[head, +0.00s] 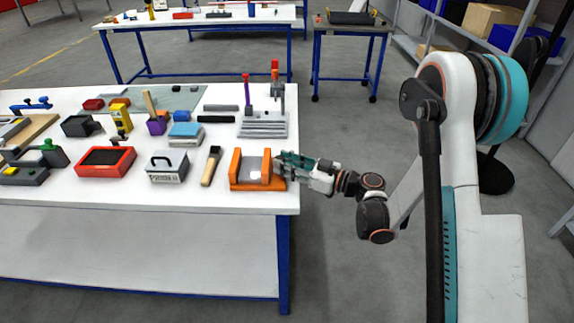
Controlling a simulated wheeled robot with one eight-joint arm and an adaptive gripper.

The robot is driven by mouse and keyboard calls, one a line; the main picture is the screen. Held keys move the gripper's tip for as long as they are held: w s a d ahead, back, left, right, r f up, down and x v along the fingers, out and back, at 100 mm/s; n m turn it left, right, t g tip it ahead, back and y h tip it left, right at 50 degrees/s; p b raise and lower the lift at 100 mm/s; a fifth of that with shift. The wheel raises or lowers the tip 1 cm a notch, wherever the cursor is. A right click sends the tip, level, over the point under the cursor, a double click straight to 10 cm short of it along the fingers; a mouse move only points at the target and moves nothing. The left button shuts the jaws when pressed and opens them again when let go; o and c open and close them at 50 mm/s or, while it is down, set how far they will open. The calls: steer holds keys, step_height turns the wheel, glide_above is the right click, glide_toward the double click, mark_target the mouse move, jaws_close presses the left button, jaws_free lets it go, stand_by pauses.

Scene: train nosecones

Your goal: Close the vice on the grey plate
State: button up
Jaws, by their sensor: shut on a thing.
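The orange vice (237,170) sits near the front right corner of the white workbench. The grey plate (253,177) lies low between its two upright orange jaws. The right jaw stands close to the plate's right side; I cannot tell whether it touches. My gripper (281,166) comes in from the right at the vice's right side. It is shut on a part of the vice there, and the fingers hide which part.
A wooden-handled brush (211,166) and a grey toolbox (167,166) lie left of the vice. A grey stepped stand (263,125) with upright tools is behind it. The workbench (222,200) ends just right of the vice; open floor lies beyond.

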steer(key=shift+s+m+t+h, duration=0.1)
steer(key=shift+m+t+h, duration=0.2)
steer(key=shift+m+t, duration=0.15)
steer(key=o, duration=1.1)
steer(key=shift+c, duration=0.2)
steer(key=shift+r, duration=0.1)
step_height(320, 180, up, 10)
